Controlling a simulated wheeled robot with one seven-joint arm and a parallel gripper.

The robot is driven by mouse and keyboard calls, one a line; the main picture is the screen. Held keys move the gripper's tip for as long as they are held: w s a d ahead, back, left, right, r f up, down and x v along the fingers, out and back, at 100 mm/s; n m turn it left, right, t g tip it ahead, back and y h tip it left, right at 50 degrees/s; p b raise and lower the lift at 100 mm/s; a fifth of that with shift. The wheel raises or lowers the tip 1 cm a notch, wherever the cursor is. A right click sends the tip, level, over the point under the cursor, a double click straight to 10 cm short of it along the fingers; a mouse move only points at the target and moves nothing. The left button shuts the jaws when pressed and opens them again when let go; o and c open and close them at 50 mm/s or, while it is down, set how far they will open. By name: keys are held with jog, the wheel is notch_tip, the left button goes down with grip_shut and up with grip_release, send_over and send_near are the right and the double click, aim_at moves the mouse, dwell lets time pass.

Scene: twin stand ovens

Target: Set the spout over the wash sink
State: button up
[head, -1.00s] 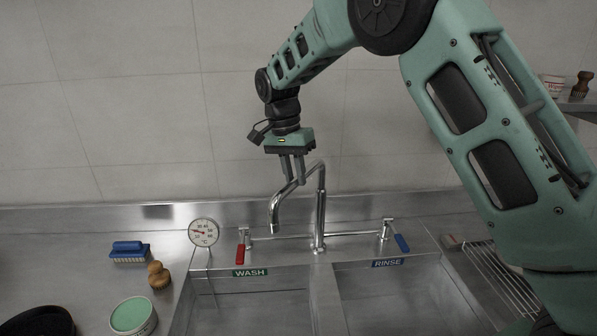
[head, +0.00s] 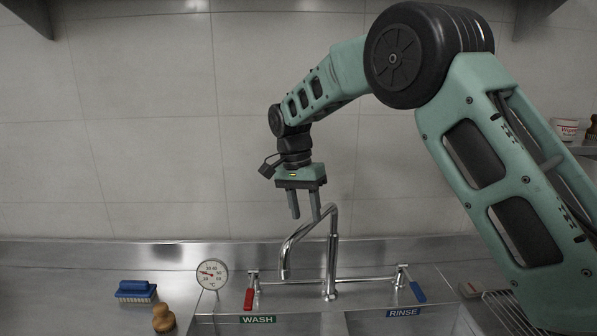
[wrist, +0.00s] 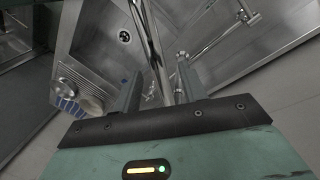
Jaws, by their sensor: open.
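The chrome spout (head: 292,243) rises from the faucet column (head: 331,262), bends over and hangs down to the left. Its outlet is on the side of the wash sink (head: 215,327), marked by a WASH label (head: 257,319). My gripper (head: 305,217) is open, pointing down, with its fingertips at the sloping part of the spout. In the wrist view the spout (wrist: 150,42) runs down between the two spread fingers. Whether either finger touches it I cannot tell. The rinse sink (head: 405,327) is to the right of the column.
A red-handled tap (head: 249,298) and a blue-handled tap (head: 415,290) flank the column. A dial thermometer (head: 212,275) stands at the wash sink's left. A blue brush (head: 136,291) and a wooden brush (head: 163,318) lie on the left counter.

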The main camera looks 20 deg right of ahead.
notch_tip(320, 180, up, 15)
jog(key=w+a+b, duration=0.1)
jog(key=w+a, duration=0.1)
jog(key=shift+w+r, duration=0.15)
dwell(0.4)
jog(key=s+a+f+n+y+b, duration=0.1)
jog(key=s+a+f+n+b, duration=0.15)
jog(key=s+f+n, duration=0.35)
jog(key=s+a+f+n+b, duration=0.1)
jog(key=s+a+f, duration=0.25)
jog(key=s, duration=0.35)
jog(key=s+a+f+n+y+b, duration=0.1)
jog(key=s+a+f+n+b, duration=0.1)
jog(key=s+a+f+n, duration=0.4)
jog(key=s+d+f+n+t+b, duration=0.1)
jog(key=s+f, duration=0.4)
jog(key=s, duration=0.5)
jog(key=s+d+f+n+b, duration=0.1)
jog(key=s+d+f+n, duration=0.3)
jog(key=s, duration=0.6)
notch_tip(320, 180, down, 2)
jog(key=shift+d+f+t, duration=0.15)
jog(key=shift+d+t, duration=0.25)
jog(key=shift+d, duration=0.15)
